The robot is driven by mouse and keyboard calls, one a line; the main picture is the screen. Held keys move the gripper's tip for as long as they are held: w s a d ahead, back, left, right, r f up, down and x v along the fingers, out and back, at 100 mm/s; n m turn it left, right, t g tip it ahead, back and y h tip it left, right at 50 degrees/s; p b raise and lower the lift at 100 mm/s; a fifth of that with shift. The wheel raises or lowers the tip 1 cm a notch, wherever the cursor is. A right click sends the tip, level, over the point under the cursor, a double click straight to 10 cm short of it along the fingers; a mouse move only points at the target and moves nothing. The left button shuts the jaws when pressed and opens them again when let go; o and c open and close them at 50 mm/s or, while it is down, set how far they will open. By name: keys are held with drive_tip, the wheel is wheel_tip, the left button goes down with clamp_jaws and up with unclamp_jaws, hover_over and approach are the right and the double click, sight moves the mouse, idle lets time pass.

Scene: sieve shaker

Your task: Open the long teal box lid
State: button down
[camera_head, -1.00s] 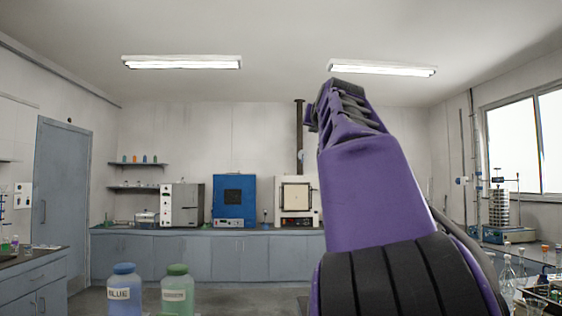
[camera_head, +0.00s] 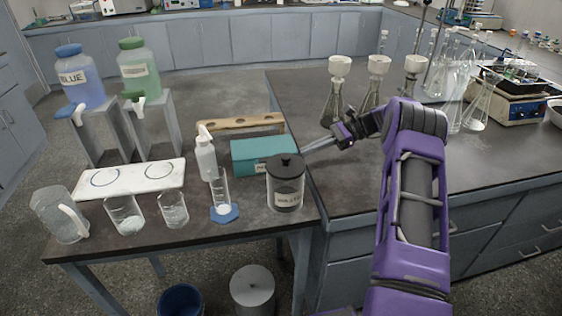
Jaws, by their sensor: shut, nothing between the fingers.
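The long teal box (camera_head: 248,158) lies on the dark bench in the head view, with its lid on top looking shut. A pale label on its front is partly hidden by a glass jar with a black lid (camera_head: 285,190), which also covers the box's front right corner. My gripper (camera_head: 308,149) comes in from the right, just beyond the box's right end, with its thin grey fingers pointing left. It is shut and empty. I cannot tell whether the fingertips touch the box.
A wash bottle (camera_head: 206,158) stands left of the box and a measuring cylinder (camera_head: 222,195) in front. A wooden rack (camera_head: 227,123) lies behind it. Flasks with funnels (camera_head: 339,95) stand on the right bench. Beakers (camera_head: 124,214) and a jug (camera_head: 62,215) stand front left.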

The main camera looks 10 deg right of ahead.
sight(264, 149)
drive_tip(key=x, duration=1)
drive_tip(key=shift+b, duration=0.35)
